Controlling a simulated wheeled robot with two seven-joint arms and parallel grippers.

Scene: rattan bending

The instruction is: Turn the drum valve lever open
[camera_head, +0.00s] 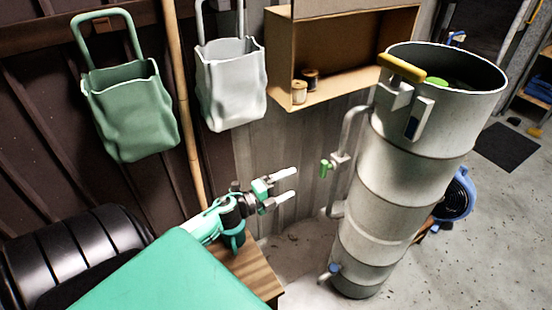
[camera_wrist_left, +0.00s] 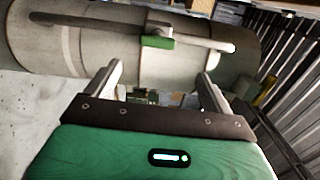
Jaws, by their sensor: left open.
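The drum (camera_head: 405,170) is a tall, pale, ringed cylinder at the right of the head view, with a side pipe (camera_head: 347,140). A valve with a small green lever (camera_head: 326,166) sits on that pipe. My left gripper (camera_head: 295,184) is open and empty, to the left of the lever and apart from it, with its fingers pointing toward the pipe. In the left wrist view, the green lever (camera_wrist_left: 157,42) shows beyond and between the two open fingertips (camera_wrist_left: 160,74), against the drum. My right gripper is not in view.
A blue-handled valve (camera_head: 332,269) is low on the drum, and a yellow handle (camera_head: 402,68) is at its rim. A wooden shelf box (camera_head: 345,50), a green bag (camera_head: 130,108) and a white bag (camera_head: 230,82) hang on the wall. A wooden surface (camera_head: 250,275) lies below my left arm.

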